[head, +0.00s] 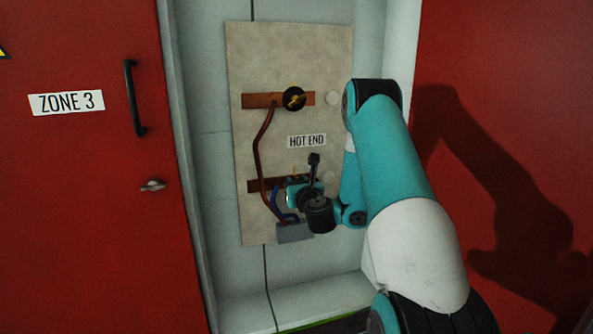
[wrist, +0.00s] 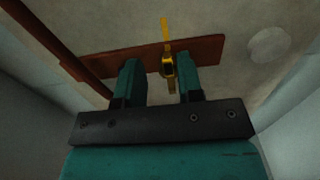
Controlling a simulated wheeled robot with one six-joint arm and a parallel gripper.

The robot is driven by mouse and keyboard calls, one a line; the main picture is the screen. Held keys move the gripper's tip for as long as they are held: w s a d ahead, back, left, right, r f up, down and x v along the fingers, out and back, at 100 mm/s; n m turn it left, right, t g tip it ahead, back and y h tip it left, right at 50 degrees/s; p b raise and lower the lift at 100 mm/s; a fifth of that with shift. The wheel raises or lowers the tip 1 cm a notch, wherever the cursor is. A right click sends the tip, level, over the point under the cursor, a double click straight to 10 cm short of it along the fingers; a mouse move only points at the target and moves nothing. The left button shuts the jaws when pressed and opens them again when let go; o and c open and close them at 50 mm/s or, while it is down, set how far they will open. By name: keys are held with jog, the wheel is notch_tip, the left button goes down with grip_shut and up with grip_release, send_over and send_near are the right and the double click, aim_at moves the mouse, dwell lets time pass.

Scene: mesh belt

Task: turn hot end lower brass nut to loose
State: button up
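The lower brass nut (wrist: 168,67) shows in the wrist view in front of the lower copper bar (wrist: 97,66), with thin brass parts standing out above and below it. My gripper (wrist: 158,66) is open, with its two teal fingers apart around the nut's position. The nut appears closer to the right finger, and a wider gap shows on the left. I cannot tell whether a finger touches it. In the head view my gripper (head: 297,184) is at the lower bar (head: 256,186) and hides most of the nut, below the "HOT END" label (head: 307,141).
An upper bar (head: 262,100) carries a black round fitting with a brass piece (head: 294,98). A brown cable (head: 260,150) runs down the pale panel (head: 285,60). A grey box (head: 294,232) sits below. Red doors (head: 80,200) flank the recess.

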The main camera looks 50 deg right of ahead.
jog(key=shift+w+d+r, duration=0.1)
jog(key=shift+d+r, duration=0.1)
jog(key=shift+d, duration=0.05)
jog(key=shift+d, duration=0.15)
jog(key=shift+d, duration=0.15)
grip_shut()
